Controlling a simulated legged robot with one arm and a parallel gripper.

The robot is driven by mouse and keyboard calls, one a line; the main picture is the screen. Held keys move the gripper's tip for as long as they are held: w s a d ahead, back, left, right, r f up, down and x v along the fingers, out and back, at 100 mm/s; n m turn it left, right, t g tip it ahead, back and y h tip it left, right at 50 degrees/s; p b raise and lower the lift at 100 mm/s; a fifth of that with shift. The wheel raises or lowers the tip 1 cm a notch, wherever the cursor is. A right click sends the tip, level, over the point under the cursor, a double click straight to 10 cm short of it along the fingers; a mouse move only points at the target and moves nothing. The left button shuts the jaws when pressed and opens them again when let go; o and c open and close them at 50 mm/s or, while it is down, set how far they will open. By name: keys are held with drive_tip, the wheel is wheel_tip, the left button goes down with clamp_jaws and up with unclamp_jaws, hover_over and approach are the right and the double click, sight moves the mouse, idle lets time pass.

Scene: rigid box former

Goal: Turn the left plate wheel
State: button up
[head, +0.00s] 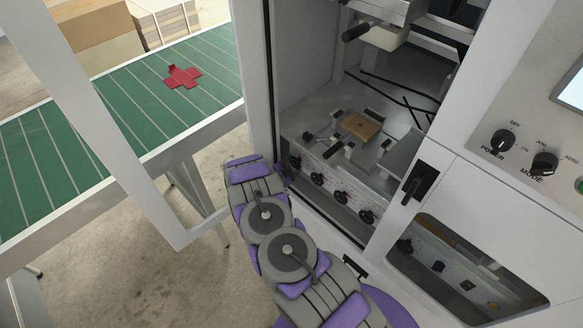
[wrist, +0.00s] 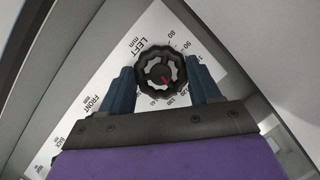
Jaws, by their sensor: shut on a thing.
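The left plate wheel (wrist: 161,70) is a black scalloped knob with a red mark, on a white panel printed "LEFT mm" with a numbered scale around it. In the wrist view my gripper (wrist: 161,76) has one dark blue finger on each side of the wheel and is shut on it. In the head view my arm reaches to the left end of the machine's row of wheels. My gripper's fingertips and their contact with the wheel are hard to make out there.
More black wheels (head: 317,179) line the sloped panel to the right. An open white door frame (head: 150,160) stands left of my arm. Inside the machine is a brown block (head: 360,126) between plates. A green conveyor (head: 100,110) carries a red cross-shaped piece (head: 182,77).

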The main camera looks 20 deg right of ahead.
drive_tip(key=shift+a+n+g+b, duration=0.1)
drive_tip(key=shift+n+g+b, duration=0.35)
drive_tip(key=shift+n, duration=0.45)
drive_tip(key=shift+g, duration=0.25)
drive_tip(key=o, duration=0.8)
drive_tip(key=shift+w+f, duration=0.1)
drive_tip(key=shift+w, duration=0.05)
drive_tip(key=shift+o, duration=1.3)
drive_tip(key=p+v, duration=0.3)
drive_tip(key=v, duration=1.4)
drive_tip(key=shift+a, duration=0.15)
